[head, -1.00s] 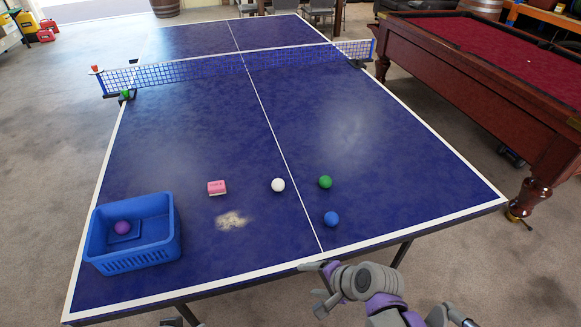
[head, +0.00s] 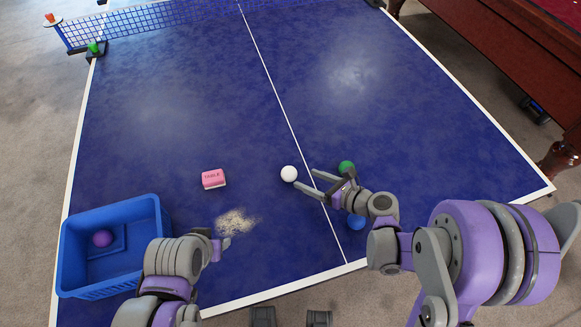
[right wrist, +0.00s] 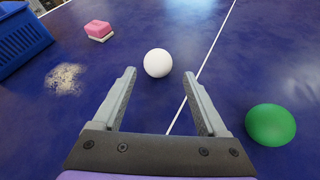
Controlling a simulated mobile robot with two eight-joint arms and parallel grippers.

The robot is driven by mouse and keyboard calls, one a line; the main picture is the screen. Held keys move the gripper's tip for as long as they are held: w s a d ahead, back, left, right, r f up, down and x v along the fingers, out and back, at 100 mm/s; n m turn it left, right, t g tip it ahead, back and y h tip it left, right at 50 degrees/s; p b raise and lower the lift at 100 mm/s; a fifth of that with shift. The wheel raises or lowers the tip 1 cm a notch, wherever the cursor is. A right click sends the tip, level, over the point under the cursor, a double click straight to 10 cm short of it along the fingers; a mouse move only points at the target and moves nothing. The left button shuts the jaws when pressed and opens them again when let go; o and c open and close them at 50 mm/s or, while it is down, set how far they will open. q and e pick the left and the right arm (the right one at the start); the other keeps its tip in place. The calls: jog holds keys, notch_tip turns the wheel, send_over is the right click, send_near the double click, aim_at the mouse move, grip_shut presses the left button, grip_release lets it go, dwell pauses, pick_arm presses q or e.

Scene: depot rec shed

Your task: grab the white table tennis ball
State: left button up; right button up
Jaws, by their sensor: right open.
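The white ball (head: 289,174) rests on the blue table tennis table, just left of the centre line. My right gripper (head: 304,180) is open and empty, its fingers pointing left towards the ball. In the right wrist view, the ball (right wrist: 158,63) sits ahead of the fingertips (right wrist: 160,77), roughly midway between them and slightly beyond. My left gripper (head: 226,241) is low over the table near the pale worn patch; its finger opening is not clear.
A green ball (head: 346,168) and a blue ball (head: 356,222) lie close to my right gripper. A pink and white block (head: 213,179) lies left of the white ball. A blue basket (head: 72,262) holds a purple ball (head: 102,238). The net (head: 140,22) is far off.

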aim_at(295, 175)
jog(key=x, duration=0.8)
jog(key=shift+a+f+p, duration=0.25)
jog(key=shift+f+p, duration=0.05)
jog(key=c, duration=1.1)
